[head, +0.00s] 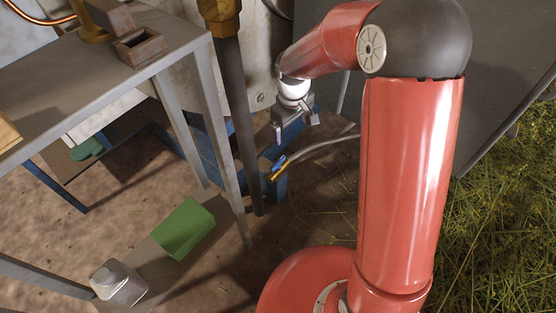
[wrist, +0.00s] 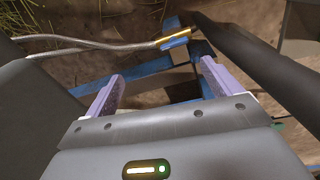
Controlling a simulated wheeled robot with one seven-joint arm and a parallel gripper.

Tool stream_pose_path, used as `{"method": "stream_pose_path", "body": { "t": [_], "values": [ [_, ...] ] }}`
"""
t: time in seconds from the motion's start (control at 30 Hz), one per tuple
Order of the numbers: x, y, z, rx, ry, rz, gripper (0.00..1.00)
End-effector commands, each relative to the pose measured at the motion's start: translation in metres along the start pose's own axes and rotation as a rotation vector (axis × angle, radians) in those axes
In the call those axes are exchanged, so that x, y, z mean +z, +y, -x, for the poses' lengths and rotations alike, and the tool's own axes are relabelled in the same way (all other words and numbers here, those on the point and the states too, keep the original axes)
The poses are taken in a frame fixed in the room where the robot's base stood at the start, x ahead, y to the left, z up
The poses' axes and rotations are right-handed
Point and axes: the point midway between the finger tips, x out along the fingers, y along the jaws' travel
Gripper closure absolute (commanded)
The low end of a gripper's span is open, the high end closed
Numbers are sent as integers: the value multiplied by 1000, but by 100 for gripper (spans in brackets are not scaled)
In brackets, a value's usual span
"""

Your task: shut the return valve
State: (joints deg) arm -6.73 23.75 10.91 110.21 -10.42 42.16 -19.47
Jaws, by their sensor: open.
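A small brass fitting (head: 278,172) with a grey hose running into it sits low, beside a blue upright, below my gripper in the head view. It also shows in the wrist view as a brass piece (wrist: 178,38), with blue just under it. I take it to be the return valve; its handle position cannot be told. My gripper (head: 296,125) is open and empty, apart from the fitting. In the wrist view the fitting lies beyond the open fingertips (wrist: 160,72).
A dark vertical pipe (head: 240,125) stands just left of the fitting and crosses the right of the wrist view (wrist: 260,65). A grey metal table (head: 100,60) stands at left. A green box (head: 183,228) and a white container (head: 118,284) are low at left.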

Motion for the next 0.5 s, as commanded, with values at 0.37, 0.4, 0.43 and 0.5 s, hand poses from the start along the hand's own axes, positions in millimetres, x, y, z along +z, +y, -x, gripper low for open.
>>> {"method": "stream_pose_path", "body": {
  "t": [0.37,0.4,0.43,0.5],
  "values": [
    [-35,-23,-112,-82,-47,150,10],
    [-35,-23,-116,-82,-47,152,10],
    [-35,-23,-119,-82,-47,152,10],
    [-34,-24,-129,-84,-49,151,10]
  ]
}}
